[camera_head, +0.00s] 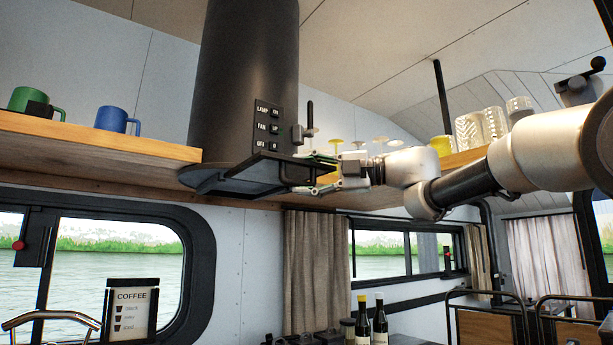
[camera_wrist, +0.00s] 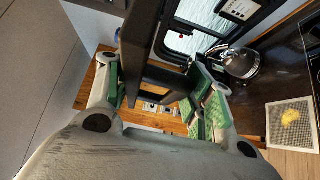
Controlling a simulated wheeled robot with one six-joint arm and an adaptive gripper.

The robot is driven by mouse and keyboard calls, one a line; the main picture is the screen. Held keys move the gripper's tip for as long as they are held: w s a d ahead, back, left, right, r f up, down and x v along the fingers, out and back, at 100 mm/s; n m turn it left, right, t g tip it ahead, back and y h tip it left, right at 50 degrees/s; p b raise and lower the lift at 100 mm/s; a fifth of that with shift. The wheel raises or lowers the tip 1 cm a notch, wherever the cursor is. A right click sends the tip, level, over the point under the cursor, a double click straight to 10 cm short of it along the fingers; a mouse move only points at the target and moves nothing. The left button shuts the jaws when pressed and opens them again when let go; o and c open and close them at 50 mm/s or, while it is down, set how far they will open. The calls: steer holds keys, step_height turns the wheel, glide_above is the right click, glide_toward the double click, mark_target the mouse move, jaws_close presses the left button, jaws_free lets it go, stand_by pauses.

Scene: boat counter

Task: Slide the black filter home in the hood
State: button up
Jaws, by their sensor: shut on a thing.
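The hood (camera_head: 235,80) is a dark round column with a switch panel, widening to a dark rim at its base. The black filter (camera_head: 255,182) is a flat dark piece at the hood's underside, its right end toward my gripper. How far it sits in the hood I cannot tell. My gripper (camera_head: 316,174) comes from the right with its green-padded fingers at the filter's right end, shut on it. In the wrist view, the dark filter (camera_wrist: 158,80) lies between the green pads of my gripper (camera_wrist: 160,98). The fingers partly hide its edges.
A wooden shelf (camera_head: 90,143) runs beside the hood, with a green mug (camera_head: 32,100) and a blue mug (camera_head: 117,120). Glasses (camera_head: 480,128) stand on the shelf at right. Bottles (camera_head: 371,322) stand below. The space under the hood is open.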

steer(key=w+a, duration=0.5)
steer(key=w, duration=0.3)
steer(key=shift+a, duration=0.25)
stand_by(3.1)
steer(key=o, duration=1.2)
steer(key=shift+w, duration=0.1)
steer(key=v, duration=1.2)
